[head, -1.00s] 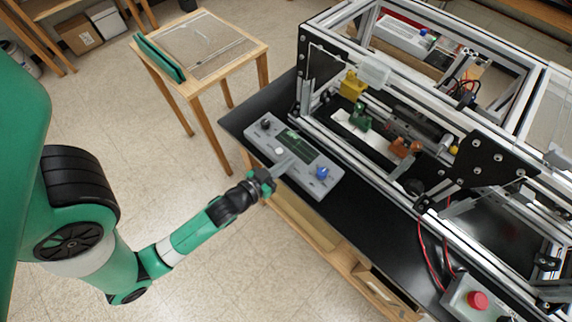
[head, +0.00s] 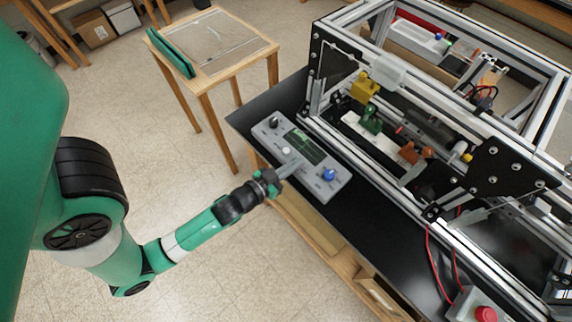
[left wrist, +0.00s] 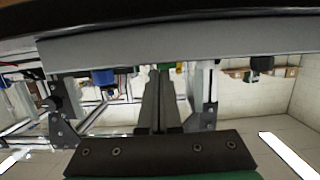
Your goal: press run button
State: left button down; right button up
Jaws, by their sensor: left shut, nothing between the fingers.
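The grey control box (head: 318,186) lies on the black bench top with a dark green display (head: 304,146), a white button (head: 286,150), a black knob (head: 273,122) and a blue knob (head: 328,174). No label shows which control is the run button. My left gripper (head: 296,164) is shut and empty, its tips over the box between the white button and the blue knob. I cannot tell if the tips touch it. In the left wrist view the shut fingers (left wrist: 162,82) point at the grey box (left wrist: 215,42). The right gripper is out of view.
The aluminium extrusion frame (head: 398,190) stands right behind the box. A red button (head: 486,314) on another box is at the lower right, with red cables (head: 430,262) above it. A small wooden table (head: 205,82) stands apart at upper left.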

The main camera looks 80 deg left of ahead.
pick_arm(q)
jog(key=s+d+r+b, duration=0.2)
jog(key=s+d+r, duration=0.2)
jog(key=s+r, duration=0.2)
jog(key=shift+a+v, duration=0.25)
jog(key=shift+v, duration=1)
jog(key=shift+s+f, duration=0.1)
jog(key=shift+s, duration=0.05)
